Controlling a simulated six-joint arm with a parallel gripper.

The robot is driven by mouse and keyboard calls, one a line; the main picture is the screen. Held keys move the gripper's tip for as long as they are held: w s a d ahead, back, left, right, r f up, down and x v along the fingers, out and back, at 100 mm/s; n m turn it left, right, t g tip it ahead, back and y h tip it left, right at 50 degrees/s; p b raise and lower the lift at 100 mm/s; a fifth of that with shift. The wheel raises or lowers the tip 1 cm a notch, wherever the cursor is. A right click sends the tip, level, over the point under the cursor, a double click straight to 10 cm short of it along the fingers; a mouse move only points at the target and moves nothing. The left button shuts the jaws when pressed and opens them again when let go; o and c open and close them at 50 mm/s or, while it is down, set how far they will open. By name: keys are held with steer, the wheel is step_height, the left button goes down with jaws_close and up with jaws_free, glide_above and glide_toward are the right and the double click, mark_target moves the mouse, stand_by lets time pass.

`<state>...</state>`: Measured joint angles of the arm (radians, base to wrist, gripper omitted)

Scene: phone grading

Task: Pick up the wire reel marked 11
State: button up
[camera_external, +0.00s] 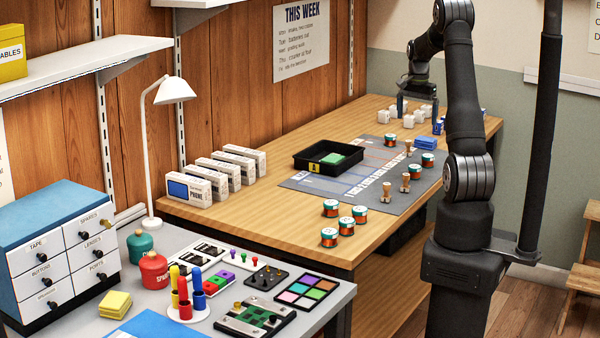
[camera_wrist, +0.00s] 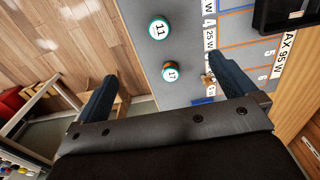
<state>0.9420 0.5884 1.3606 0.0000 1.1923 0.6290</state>
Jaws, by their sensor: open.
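The wire reel marked 11 (camera_wrist: 159,28) shows at the top of the wrist view, standing with its white-topped, green-rimmed face up on the grey mat. A second reel marked 17 (camera_wrist: 170,72) stands nearer, between my fingertips in that picture. My gripper (camera_wrist: 164,69) is open and empty, with its two dark fingers apart. Reel 11 is ahead of the fingertips, not between them. In the external view my gripper (camera_external: 419,106) hangs over the far end of the wooden table. Several reels show there, but their numbers are too small to read.
A black tray (camera_external: 299,159) with a green item stands on the grey mat (camera_external: 310,182). Wooden pegs (camera_external: 387,190) stand near the reels. White cubes (camera_external: 383,117) and a blue stack (camera_external: 425,143) are close to my gripper. White phone boxes (camera_external: 190,187) line the wall side.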

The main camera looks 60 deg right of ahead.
stand_by(0.3)
steer(key=c, duration=0.7)
steer(key=s+a+f+n+h, duration=0.2)
steer(key=a+f+h, duration=0.15)
steer(key=a, duration=0.35)
glide_toward(414, 167)
steer(key=shift+t+h, duration=0.3)
steer(key=shift+h, duration=0.15)
steer(key=x, duration=0.3)
steer(key=a+x, duration=0.1)
steer(key=shift+s+d+f, duration=0.2)
steer(key=shift+s+f, duration=0.1)
steer(key=shift+f, duration=0.2)
steer(key=shift+d+x, duration=0.1)
steer(key=shift+x, duration=1.4)
steer(key=shift+d+x, duration=0.15)
steer(key=shift+x, duration=1.35)
